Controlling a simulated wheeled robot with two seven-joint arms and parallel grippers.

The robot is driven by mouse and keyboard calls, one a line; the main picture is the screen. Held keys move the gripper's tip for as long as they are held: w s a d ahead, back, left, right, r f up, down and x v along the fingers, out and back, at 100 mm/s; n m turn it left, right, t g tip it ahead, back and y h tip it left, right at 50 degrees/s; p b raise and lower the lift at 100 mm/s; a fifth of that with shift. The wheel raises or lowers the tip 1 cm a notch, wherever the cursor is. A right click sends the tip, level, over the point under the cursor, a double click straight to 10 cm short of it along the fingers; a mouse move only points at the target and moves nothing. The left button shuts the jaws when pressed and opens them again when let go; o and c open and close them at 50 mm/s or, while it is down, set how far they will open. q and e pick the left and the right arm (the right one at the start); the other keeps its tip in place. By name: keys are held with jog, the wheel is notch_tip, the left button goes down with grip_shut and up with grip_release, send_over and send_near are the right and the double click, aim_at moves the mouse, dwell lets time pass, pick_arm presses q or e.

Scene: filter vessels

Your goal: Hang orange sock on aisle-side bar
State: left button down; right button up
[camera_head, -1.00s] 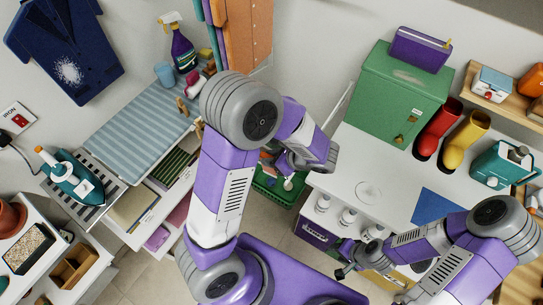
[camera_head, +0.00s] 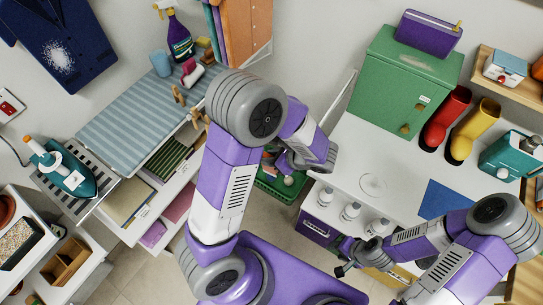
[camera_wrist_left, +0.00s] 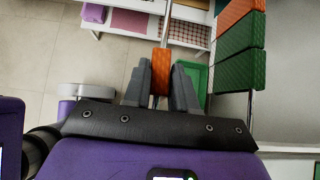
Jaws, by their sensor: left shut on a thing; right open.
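In the left wrist view an orange sock (camera_wrist_left: 160,72) is held between the two grey fingers of my left gripper (camera_wrist_left: 160,92). A thin grey bar (camera_wrist_left: 167,22) runs up the picture from the sock's top end; I cannot tell whether sock and bar touch. Another bar (camera_wrist_left: 250,105) at the right carries folded orange and green pieces (camera_wrist_left: 238,36). In the head view my left gripper (camera_head: 290,165) is largely hidden by its own wrist, and the sock in it cannot be made out clearly. My right gripper (camera_head: 344,260) is open near the front of the white counter.
A green crate (camera_head: 284,192) stands low beneath my left gripper, also in the left wrist view (camera_wrist_left: 203,78). The white counter (camera_head: 375,150) carries a green cabinet (camera_head: 400,85) and boots. White bottles (camera_head: 350,211) stand beside my right arm. A striped ironing surface (camera_head: 135,120) lies left.

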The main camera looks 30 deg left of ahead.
pick_arm(q)
jog(key=c, duration=0.8)
grip_release()
jog(key=p+v, duration=0.1)
jog(key=v, duration=0.6)
jog(key=shift+d+r, duration=0.25)
